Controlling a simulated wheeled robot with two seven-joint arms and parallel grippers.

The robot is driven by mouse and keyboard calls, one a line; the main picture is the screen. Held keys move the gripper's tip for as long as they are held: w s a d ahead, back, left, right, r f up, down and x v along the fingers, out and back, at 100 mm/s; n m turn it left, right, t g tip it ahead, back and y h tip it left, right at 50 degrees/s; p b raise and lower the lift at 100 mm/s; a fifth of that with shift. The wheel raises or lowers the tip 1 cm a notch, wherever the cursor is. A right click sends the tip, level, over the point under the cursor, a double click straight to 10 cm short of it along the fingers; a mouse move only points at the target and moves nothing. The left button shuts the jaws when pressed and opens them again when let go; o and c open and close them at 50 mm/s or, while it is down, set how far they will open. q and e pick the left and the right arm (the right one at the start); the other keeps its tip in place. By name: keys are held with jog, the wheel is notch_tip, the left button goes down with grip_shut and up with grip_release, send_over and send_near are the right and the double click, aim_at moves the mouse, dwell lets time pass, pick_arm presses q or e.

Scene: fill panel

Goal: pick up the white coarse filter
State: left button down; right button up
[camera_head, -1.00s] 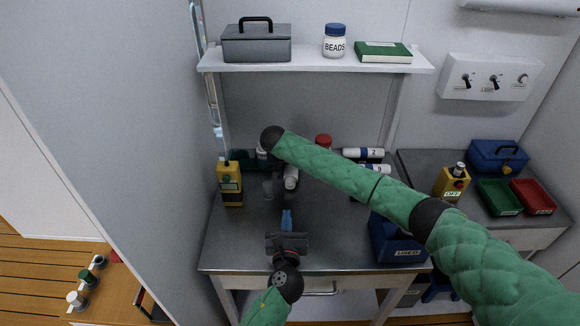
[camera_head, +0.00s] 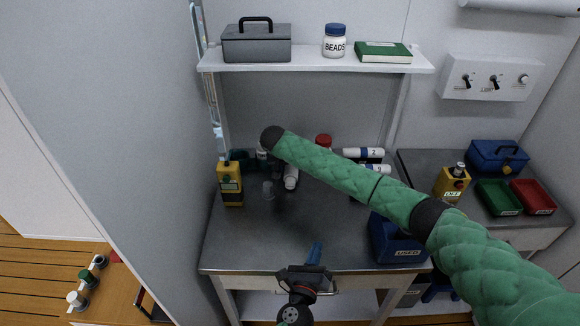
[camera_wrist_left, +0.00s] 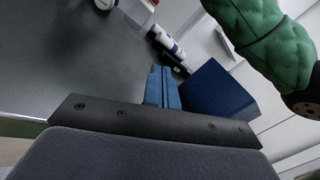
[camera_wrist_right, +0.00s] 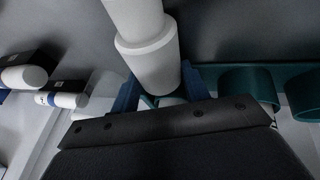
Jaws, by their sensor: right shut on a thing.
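A white stepped cylinder (camera_wrist_right: 155,60), which looks like the white coarse filter, sits between the blue fingers of my right gripper (camera_wrist_right: 160,92). The gripper is shut on it. In the head view a white cylinder (camera_head: 291,177) shows just below my right wrist, at the back left of the bench; the arm hides most of that gripper. I cannot tell whether its lower end touches the bench. My left gripper (camera_head: 314,253) is over the bench's front edge, well apart from the cylinder. Its blue fingers (camera_wrist_left: 162,88) are together and empty.
White bottles (camera_head: 374,169) lie at the back right. A blue box (camera_head: 392,242) stands front right. The bench's middle is clear.

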pick_arm(q)
jog(key=s+d+f+n+g+h, duration=0.3)
jog(key=s+d+f+n, duration=0.15)
jog(key=s+f, duration=0.55)
jog(key=s+a+f+n+g+y, duration=0.15)
jog(key=a+f+n, duration=0.4)
jog(key=f, duration=0.55)
jog(key=a+f+n+g+y, duration=0.2)
jog(key=a+f+n+y, duration=0.15)
jog(key=a+f, duration=0.5)
jog(key=a+f+n+g+y, duration=0.2)
jog(key=a+f+n, duration=0.25)
jog(key=f, duration=0.75)
jog(key=s+a+f+n+g, duration=0.3)
jog(key=s+a+f+n, duration=0.3)
jog(key=s+f, duration=0.3)
jog(key=s+a+f+n+g+y, duration=0.1)
jog(key=s+a+f+n+g, duration=0.3)
jog(key=s+a+f+n, duration=0.3)
notch_tip(320, 180, down, 5)
jog(key=s+a, duration=0.2)
jog(key=shift+s+a+f+y, duration=0.2)
jog(key=shift+s+y, duration=0.1)
jog(key=shift+s, duration=0.1)
pick_arm(e)
jog(key=shift+r, duration=0.1)
